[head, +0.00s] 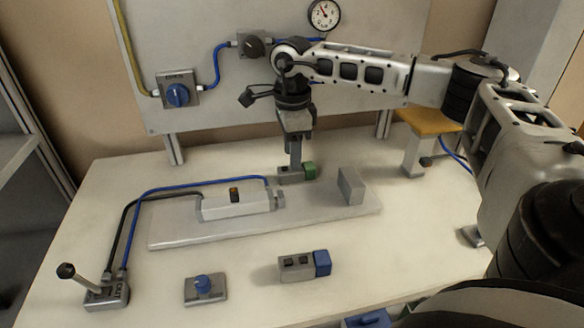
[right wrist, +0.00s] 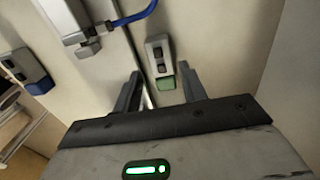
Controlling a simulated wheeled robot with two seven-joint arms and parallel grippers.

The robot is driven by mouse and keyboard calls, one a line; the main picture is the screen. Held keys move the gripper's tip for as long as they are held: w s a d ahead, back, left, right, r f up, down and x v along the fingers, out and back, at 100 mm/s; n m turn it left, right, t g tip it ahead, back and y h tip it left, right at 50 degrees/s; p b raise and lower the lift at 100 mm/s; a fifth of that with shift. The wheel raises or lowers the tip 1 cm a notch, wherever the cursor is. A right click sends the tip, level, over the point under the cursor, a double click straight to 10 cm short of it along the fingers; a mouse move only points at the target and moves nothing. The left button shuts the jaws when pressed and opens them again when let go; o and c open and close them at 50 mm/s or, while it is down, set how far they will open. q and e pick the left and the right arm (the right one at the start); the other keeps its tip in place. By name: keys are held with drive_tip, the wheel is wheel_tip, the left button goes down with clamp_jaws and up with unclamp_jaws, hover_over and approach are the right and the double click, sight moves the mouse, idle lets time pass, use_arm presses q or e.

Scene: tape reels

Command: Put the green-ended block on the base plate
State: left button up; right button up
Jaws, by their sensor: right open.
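The green-ended block (head: 310,171) lies on the table just behind the base plate in the head view. It is grey with dark buttons on top, and its green end points right. In the right wrist view the block (right wrist: 158,54) lies beside the plate's edge. The base plate (head: 175,235) is a flat light-grey slab in mid-table. My right gripper (head: 296,168) points down over the block. In the right wrist view the open fingers (right wrist: 159,72) stand either side of the green end, not visibly touching it. My left gripper is not in view.
The plate carries a grey cylinder unit (head: 235,207) with hoses and an upright grey block (head: 350,186). A blue-ended block (head: 300,267), a blue-knob box (head: 205,289) and a lever box (head: 105,293) stand in front. A panel (head: 210,115) rises behind.

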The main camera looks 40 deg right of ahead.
sight(297, 173)
drive_tip(key=f, duration=0.4)
drive_tip(key=shift+d+f+p, duration=0.2)
drive_tip(key=shift+f+p, duration=0.1)
drive_tip(key=shift+c, duration=0.3)
drive_tip(key=c, duration=0.8)
clamp_jaws()
drive_tip(key=shift+r, duration=0.2)
